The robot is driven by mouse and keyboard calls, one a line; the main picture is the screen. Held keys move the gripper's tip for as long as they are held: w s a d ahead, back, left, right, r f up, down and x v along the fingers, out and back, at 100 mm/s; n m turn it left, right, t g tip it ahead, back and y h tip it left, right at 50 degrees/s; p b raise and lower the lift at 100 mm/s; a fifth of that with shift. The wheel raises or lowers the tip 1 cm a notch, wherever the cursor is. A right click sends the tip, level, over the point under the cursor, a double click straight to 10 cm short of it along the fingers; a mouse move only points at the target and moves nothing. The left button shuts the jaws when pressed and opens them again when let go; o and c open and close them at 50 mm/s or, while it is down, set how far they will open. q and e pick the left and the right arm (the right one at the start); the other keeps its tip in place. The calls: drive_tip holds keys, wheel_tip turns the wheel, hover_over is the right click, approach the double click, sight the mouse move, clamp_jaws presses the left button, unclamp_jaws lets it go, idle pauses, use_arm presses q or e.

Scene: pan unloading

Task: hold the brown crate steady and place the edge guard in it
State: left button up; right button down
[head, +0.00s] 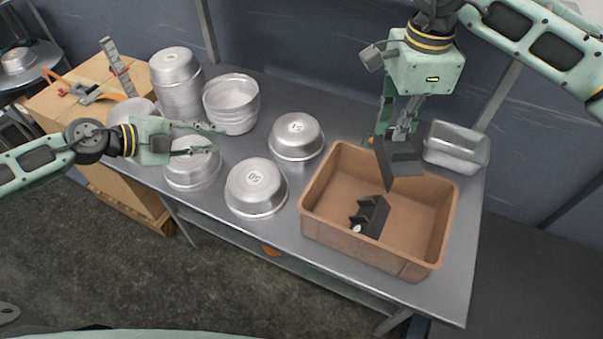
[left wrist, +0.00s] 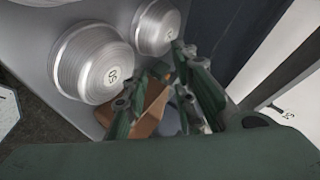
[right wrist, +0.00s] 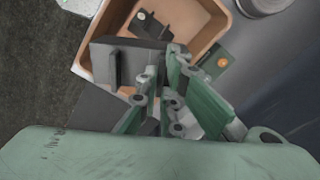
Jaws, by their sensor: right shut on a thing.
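The brown crate (head: 320,225) stands on the right part of the metal table. A dark edge guard (head: 372,217) lies inside it, near the middle. My right gripper (head: 402,136) is shut on another dark edge guard (head: 402,168) and holds it over the crate's back side. The held guard (right wrist: 112,62) also shows in the right wrist view, with the crate (right wrist: 88,48) below. My left gripper (head: 219,138) is open and empty above the pans at the left, well apart from the crate. In the left wrist view its fingers partly hide the crate (left wrist: 152,112).
Round metal pans (head: 256,187) lie upside down left of the crate, one more (head: 296,137) behind. Stacked pans (head: 175,80) stand at the back left. A rectangular metal pan (head: 456,148) sits by the crate's back right corner. A cardboard box (head: 75,105) is at the left.

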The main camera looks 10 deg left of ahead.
use_arm(q)
drive_tip(key=w+d+r+t+h, duration=0.1)
drive_tip(key=w+d+r+t, duration=0.15)
drive_tip(key=r, duration=0.45)
drive_tip(key=w+d+r+t+h, duration=0.1)
drive_tip(key=w+d+r, duration=0.15)
drive_tip(key=r, duration=0.55)
drive_tip(key=s+d+r+n+t+h, duration=0.1)
drive_tip(key=d+r+t+h, duration=0.15)
drive_tip(key=d, duration=0.35)
drive_tip(key=n+g+y, duration=0.1)
drive_tip(key=n+y, duration=0.8)
drive_tip(key=n, duration=0.8)
hover_over(303, 200)
wheel_tip(303, 200, down, 15)
drive_tip(key=shift+s+a+f, duration=0.1)
drive_tip(key=shift+s+f, duration=0.05)
drive_tip(key=shift+f+g, duration=0.3)
drive_tip(key=shift+f, duration=0.1)
wheel_tip(303, 200, down, 8)
drive_tip(key=shift+r, duration=0.2)
drive_tip(key=x, duration=0.6)
drive_tip(key=shift+r, duration=0.25)
drive_tip(key=shift+w+d+f, duration=0.2)
drive_tip(key=shift+w+d, duration=0.1)
drive_tip(key=shift+w, duration=0.35)
